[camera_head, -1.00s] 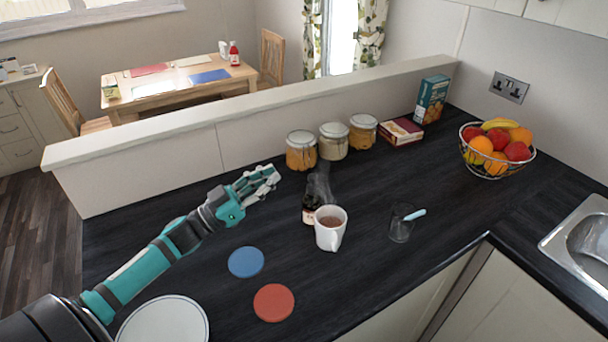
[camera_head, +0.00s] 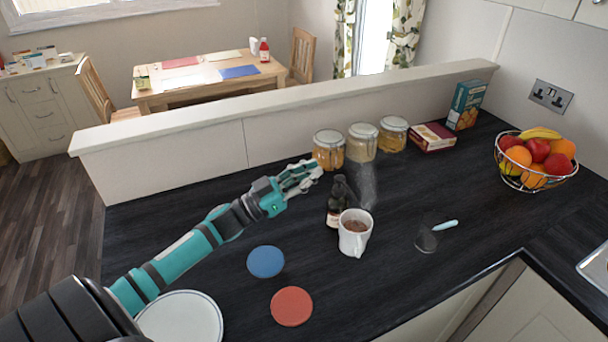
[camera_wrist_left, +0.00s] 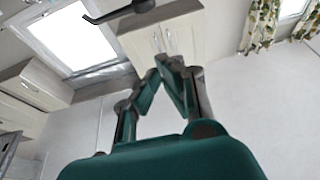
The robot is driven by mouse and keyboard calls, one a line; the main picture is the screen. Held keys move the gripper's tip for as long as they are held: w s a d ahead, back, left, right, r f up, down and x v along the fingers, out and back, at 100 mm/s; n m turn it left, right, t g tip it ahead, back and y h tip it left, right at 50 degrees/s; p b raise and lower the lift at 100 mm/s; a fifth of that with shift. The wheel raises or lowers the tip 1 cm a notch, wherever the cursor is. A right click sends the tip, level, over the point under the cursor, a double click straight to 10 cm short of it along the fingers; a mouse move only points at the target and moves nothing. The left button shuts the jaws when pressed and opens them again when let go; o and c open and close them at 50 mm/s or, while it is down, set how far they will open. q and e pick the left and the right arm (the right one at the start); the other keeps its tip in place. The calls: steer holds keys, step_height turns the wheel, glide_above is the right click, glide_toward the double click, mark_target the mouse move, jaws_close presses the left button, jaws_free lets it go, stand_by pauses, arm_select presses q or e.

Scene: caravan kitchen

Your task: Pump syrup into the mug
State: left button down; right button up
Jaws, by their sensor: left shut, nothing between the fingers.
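The white mug (camera_head: 354,240) stands upright on the dark counter with brown liquid in it. The dark syrup bottle (camera_head: 334,215) with a pale label stands just behind and left of the mug, with its black pump top (camera_head: 340,188) showing. My left gripper (camera_head: 312,170) is shut and empty, to the left of the pump top and apart from it in the picture. In the left wrist view its fingers (camera_wrist_left: 172,66) meet at the tips, and a dark spout-like shape (camera_wrist_left: 120,10) shows beyond them at the top edge. My right gripper is not in view.
Several jars (camera_head: 362,140) stand behind the bottle, along the low wall. A glass with a pale-handled utensil (camera_head: 428,236) is right of the mug. Blue (camera_head: 265,261) and red (camera_head: 291,306) coasters and a white plate (camera_head: 180,320) lie in front. A fruit basket (camera_head: 536,160) is at right.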

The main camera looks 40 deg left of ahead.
mark_target(345, 187)
arm_select(q)
steer(key=w+d, duration=0.1)
steer(key=w+d+p, duration=0.1)
steer(key=w, duration=0.1)
steer(key=w+d+f+p, duration=0.1)
steer(key=shift+w+f, duration=0.1)
steer(key=shift+w, duration=0.3)
steer(key=shift+f, duration=0.4)
step_height(345, 187, down, 2)
steer(key=shift+s+f+b, duration=0.1)
steer(key=shift+b, duration=0.5)
